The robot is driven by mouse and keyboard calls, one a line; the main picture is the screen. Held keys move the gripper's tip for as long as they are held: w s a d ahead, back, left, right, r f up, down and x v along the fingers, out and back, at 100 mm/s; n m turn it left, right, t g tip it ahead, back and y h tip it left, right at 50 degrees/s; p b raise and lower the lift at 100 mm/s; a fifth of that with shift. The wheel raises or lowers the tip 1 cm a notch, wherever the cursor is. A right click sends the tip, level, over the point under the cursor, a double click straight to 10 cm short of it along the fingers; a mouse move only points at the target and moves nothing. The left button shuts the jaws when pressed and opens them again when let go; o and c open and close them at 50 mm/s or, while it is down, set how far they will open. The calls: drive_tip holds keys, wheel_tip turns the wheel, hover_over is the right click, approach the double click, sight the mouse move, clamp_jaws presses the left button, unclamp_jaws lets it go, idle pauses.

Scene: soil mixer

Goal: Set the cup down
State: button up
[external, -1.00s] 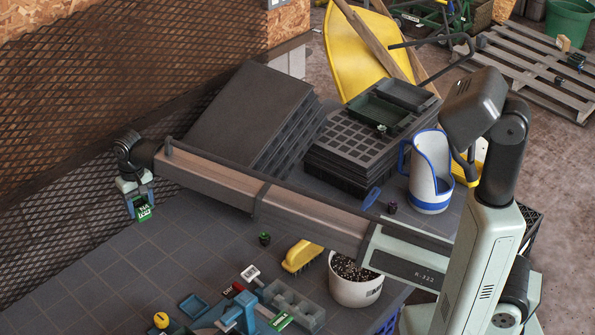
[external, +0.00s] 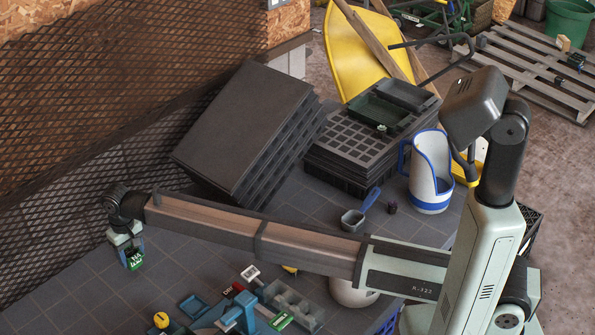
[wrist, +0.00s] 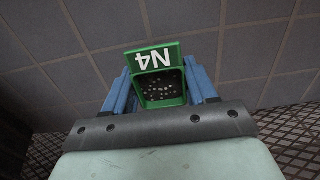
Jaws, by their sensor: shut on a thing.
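My gripper (external: 129,252) is at the far left of the table in the external view, near the mesh wall. It is shut on a small green cup (external: 134,261) with a white label. In the wrist view the green cup (wrist: 161,87) sits between the blue fingers of my gripper (wrist: 160,90). Its raised tab reads N4, and dark speckled soil shows inside it. The tiled table (external: 80,275) lies beneath the cup. I cannot tell whether the cup's bottom touches the table.
The black mesh wall (external: 60,180) stands close behind my gripper. A stack of black trays (external: 245,125) is at the back centre. The table around the cup is clear.

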drive_tip(key=shift+f, duration=1.75)
drive_tip(key=o, duration=1)
drive_tip(key=shift+f, duration=0.15)
drive_tip(key=shift+o, duration=0.2)
wheel_tip(320, 180, up, 12)
drive_tip(key=shift+r, duration=0.2)
